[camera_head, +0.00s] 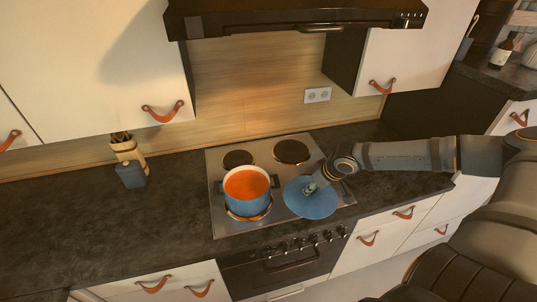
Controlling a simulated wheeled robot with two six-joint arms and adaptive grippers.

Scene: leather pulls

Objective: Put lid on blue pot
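The blue pot (247,204) stands upright and uncovered on the front left burner of the hob. Its inside looks orange-red. The round blue lid (315,206) is to the right of the pot, over the front right part of the hob. I cannot tell whether it rests there or is slightly raised. My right gripper (311,186) reaches in from the right, with its fingertips at the middle of the lid. The lid's knob is largely hidden by the fingers, and their grip is too small to tell. My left gripper is not in view.
The steel hob (222,222) has two bare rear burners. A blue-grey container (131,175) and a utensil holder stand on the dark counter (75,215) to the left. Much of the counter left of the hob is clear. A dark range hood (290,20) hangs above.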

